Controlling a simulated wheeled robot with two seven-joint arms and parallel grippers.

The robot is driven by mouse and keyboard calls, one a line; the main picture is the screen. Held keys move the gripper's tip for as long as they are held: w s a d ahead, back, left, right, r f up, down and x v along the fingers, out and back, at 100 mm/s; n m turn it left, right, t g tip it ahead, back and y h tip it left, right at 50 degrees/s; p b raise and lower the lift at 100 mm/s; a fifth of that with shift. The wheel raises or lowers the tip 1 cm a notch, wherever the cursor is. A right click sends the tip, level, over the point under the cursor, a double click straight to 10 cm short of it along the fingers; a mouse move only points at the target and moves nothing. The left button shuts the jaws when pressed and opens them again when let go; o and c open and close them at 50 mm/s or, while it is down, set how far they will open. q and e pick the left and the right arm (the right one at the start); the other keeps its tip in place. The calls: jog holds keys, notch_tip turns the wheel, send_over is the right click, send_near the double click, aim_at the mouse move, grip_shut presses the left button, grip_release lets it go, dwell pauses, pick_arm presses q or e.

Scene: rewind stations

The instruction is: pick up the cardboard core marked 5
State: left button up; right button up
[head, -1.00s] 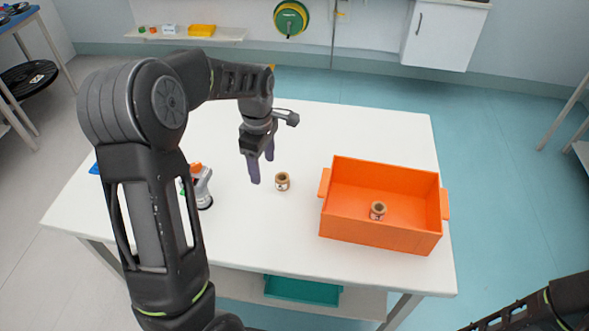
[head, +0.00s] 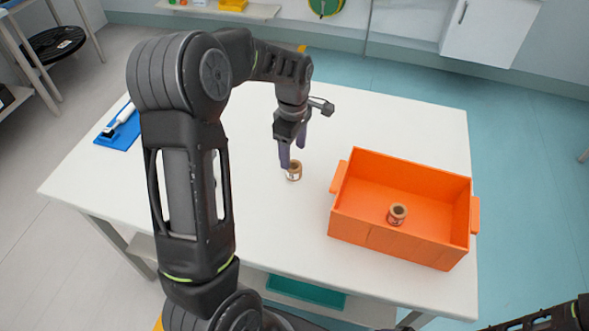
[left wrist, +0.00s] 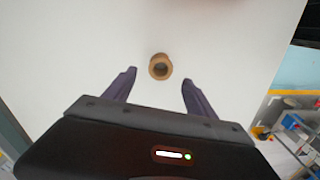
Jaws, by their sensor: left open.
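A small brown cardboard core (head: 294,172) stands upright on the white table (head: 400,126). A label shows on its side, but the number is too small to read. In the left wrist view the core (left wrist: 160,67) is seen from above, just ahead of and between the two fingertips. My left gripper (head: 292,157) is open and empty, close to the core and partly in front of it. Another cardboard core (head: 397,214) stands inside the orange bin (head: 400,252); its marking cannot be read either. My right gripper is not in view; only part of that arm shows at the lower right.
The orange bin stands right of the loose core, with its wall a short way off. A blue mat (head: 119,127) with a white-handled tool lies at the table's left. A teal tray (head: 305,291) sits on the shelf below. The table behind the core is clear.

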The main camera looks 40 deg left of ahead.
aim_at(293, 166)
pick_arm(q)
jog(key=shift+f, duration=0.7)
jog(key=shift+d+f+p, duration=0.1)
jog(key=shift+f+p, duration=0.65)
jog(key=shift+f, duration=1.85)
jog(key=shift+c, duration=0.2)
grip_shut()
notch_tip(293, 166, up, 10)
jog(key=b, duration=0.1)
